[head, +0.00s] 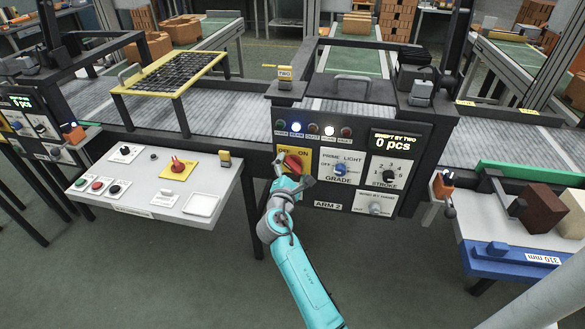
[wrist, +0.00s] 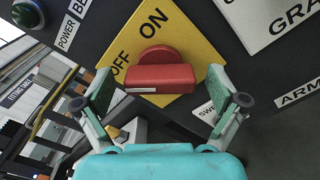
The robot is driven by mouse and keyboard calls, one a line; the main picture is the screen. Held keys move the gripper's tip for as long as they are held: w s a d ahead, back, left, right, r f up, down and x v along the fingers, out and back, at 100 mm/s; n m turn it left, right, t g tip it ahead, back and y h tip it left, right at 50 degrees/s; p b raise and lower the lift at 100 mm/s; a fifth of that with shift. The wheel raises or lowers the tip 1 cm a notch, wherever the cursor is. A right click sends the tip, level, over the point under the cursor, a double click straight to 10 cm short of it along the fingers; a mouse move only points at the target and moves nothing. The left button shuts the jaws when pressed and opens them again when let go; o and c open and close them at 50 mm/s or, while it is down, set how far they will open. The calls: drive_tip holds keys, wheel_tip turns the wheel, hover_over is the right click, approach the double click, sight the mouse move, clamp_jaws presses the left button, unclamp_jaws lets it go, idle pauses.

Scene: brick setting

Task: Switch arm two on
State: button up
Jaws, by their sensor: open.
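Arm two's switch is a red rotary handle (head: 291,163) on a yellow plate marked OFF and ON, on the dark panel above the ARM 2 label (head: 328,205). In the wrist view the red handle (wrist: 160,78) lies across the picture, the white line at its left end on the OFF side.
The same panel (head: 420,195) has a blue GRADE knob (head: 341,169), a STROKE knob (head: 389,175), and a display reading 0 pcs (head: 394,142). A white console (head: 225,190) with buttons is at left. A blue-edged bench (head: 500,262) with blocks is at right.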

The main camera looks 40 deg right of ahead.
drive_tip(key=c, duration=1.1)
drive_tip(key=shift+c, duration=0.2)
drive_tip(key=shift+m, duration=0.3)
drive_tip(key=m, duration=0.4)
drive_tip(key=shift+s, duration=0.1)
drive_tip(key=m, duration=0.4)
drive_tip(key=shift+f+m, duration=0.15)
drive_tip(key=shift+m, duration=0.25)
drive_tip(key=m, duration=0.4)
drive_tip(key=shift+f+m, duration=0.1)
drive_tip(key=shift+m, duration=2.1)
